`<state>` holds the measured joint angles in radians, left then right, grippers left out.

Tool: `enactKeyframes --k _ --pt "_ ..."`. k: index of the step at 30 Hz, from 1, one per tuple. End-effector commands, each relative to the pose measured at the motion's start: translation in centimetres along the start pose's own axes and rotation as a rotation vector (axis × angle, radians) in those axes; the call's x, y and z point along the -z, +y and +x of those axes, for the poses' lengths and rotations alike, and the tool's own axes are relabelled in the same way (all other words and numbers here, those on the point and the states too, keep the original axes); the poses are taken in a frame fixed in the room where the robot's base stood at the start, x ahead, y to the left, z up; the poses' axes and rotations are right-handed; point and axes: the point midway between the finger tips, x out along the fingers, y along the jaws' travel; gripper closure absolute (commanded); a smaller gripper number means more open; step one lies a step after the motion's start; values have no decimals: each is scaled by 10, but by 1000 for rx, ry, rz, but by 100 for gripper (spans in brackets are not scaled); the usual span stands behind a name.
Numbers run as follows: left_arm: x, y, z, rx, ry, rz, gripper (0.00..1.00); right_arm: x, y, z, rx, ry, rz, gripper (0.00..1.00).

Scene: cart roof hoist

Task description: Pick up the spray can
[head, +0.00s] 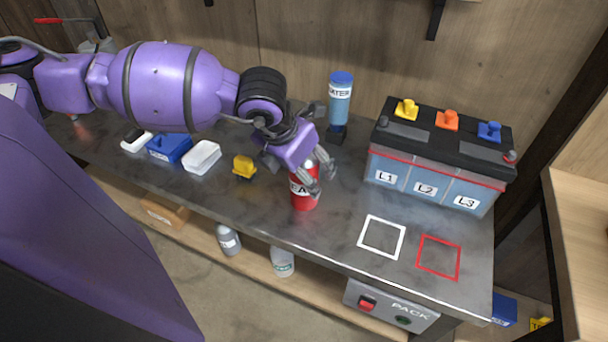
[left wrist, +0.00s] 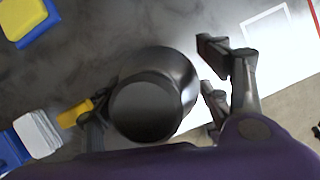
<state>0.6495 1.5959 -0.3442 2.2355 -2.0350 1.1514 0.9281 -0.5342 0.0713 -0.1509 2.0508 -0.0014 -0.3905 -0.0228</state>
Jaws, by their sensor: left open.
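The spray can, a red can with a white label (head: 304,197), stands upright on the dark grey bench top near the front edge. My left gripper (head: 316,172) is over its upper part, with its fingers spread and pointing down, and hides the can's top in the head view. In the left wrist view the can's round dark top (left wrist: 146,106) sits between the gripper's fingers (left wrist: 155,100). The finger on the right stands apart from it with a clear gap; the left finger is close beside it, and contact cannot be told. My right gripper is not in view.
A blue WATER bottle (head: 340,98) stands behind the can. A battery (head: 425,160) with coloured caps stands to the right. A yellow part (head: 244,167), a white box (head: 202,157) and a blue box (head: 168,148) lie left. White (head: 381,237) and red (head: 438,257) outlined squares are empty.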

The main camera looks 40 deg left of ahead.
Motion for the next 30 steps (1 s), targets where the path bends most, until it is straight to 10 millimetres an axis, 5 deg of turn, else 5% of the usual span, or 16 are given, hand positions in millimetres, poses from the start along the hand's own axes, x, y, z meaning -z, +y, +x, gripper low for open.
enactKeyframes --k 2,15,30 --pt "0 0 0 0 0 0 31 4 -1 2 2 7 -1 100" --pt "0 0 -1 0 -1 0 87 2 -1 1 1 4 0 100" --pt "-9 0 -19 0 -4 0 88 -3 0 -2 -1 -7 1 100"
